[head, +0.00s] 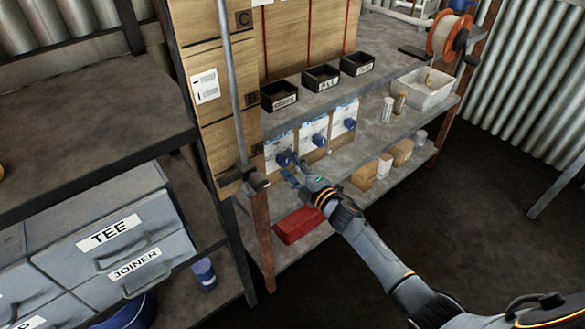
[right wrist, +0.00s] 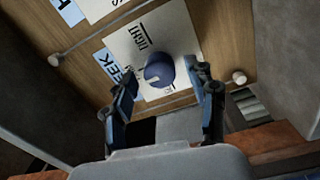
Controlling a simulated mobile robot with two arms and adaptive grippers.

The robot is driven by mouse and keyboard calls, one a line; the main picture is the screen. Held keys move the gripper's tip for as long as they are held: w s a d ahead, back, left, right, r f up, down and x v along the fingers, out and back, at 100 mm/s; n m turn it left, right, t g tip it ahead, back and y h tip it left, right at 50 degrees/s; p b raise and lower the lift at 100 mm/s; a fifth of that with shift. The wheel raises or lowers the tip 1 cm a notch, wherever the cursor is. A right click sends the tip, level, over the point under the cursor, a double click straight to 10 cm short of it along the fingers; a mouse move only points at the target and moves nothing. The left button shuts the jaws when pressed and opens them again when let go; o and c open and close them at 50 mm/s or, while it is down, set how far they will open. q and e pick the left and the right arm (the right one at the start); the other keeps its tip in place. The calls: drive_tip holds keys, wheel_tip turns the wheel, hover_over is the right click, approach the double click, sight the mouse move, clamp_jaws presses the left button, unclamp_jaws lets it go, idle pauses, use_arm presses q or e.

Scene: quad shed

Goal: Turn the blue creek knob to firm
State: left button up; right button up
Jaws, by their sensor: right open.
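The blue creek knob (head: 284,159) is on the leftmost of three white panels, on the wooden back of the shelf bay. In the right wrist view the knob (right wrist: 159,70) sits between and beyond my fingertips, with a pale mark toward its lower left. Its white panel (right wrist: 125,48) shows the word TIGHT and part of the creek label; I cannot read a firm label. My right gripper (head: 290,172) is open in front of the knob, its fingers (right wrist: 164,92) on either side of it in the picture. I cannot tell whether they touch it. My left gripper is out of view.
Two similar panels with blue knobs (head: 319,139) (head: 350,123) stand to the right. Black labelled bins (head: 279,97) line the shelf above. A metal pole with a dark clamp (head: 245,180) is just left of my gripper. A red box (head: 297,225) lies below.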

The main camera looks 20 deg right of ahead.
drive_tip(key=v, duration=1.2)
